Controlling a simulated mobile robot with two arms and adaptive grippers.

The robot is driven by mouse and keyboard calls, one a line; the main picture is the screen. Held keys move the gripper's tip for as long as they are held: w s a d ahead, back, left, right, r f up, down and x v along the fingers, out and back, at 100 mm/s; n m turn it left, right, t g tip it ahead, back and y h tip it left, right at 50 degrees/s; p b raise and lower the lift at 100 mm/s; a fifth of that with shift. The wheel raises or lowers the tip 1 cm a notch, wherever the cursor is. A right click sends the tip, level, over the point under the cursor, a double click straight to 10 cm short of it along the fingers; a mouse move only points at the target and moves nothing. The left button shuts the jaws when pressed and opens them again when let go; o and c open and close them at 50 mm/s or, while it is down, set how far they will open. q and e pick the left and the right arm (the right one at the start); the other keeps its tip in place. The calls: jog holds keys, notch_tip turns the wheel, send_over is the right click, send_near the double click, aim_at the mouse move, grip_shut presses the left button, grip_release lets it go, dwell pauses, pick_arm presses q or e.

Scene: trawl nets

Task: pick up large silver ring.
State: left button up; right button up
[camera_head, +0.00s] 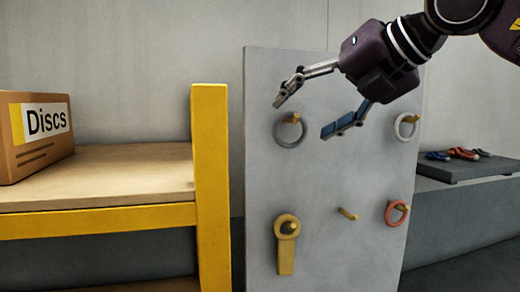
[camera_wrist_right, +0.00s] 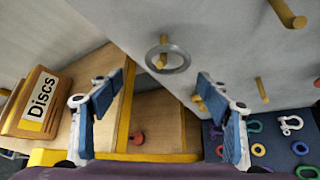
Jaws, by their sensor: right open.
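A large silver ring (camera_head: 291,142) hangs on the upper left wooden peg of the grey upright board (camera_head: 345,185). In the right wrist view the silver ring (camera_wrist_right: 181,67) shows ahead, between the fingers in the picture, with the peg through it. My right gripper (camera_head: 305,115) is open and empty in front of the board's upper part, its fingertips near the ring in the picture. I cannot tell whether it touches the ring. A smaller pale ring (camera_head: 400,130) hangs on the upper right peg. My left gripper is in neither view.
A yellow ring-ended piece (camera_head: 286,258) and a red ring (camera_head: 390,219) hang lower on the board; one peg (camera_head: 347,214) is bare. A yellow-posted shelf (camera_head: 211,190) with a "Discs" box (camera_head: 30,165) stands left. A dark tray (camera_head: 475,168) with coloured shackles lies right.

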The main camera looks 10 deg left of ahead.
aim_at(302, 124)
jog(key=w+f+p, duration=0.1)
jog(key=w+a+f+p, duration=0.1)
jog(key=w+p, duration=0.1)
jog(key=shift+w, duration=0.15)
jog(key=p+x, duration=0.1)
jog(key=x, duration=0.2)
jog(key=shift+w+a+f, duration=0.15)
jog(key=shift+w+f, duration=0.05)
jog(key=shift+f, duration=0.1)
jog(key=shift+c, duration=1.2)
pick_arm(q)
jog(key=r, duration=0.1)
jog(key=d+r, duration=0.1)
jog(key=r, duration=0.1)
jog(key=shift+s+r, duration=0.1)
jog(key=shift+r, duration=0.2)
pick_arm(e)
jog(key=c, duration=1.2)
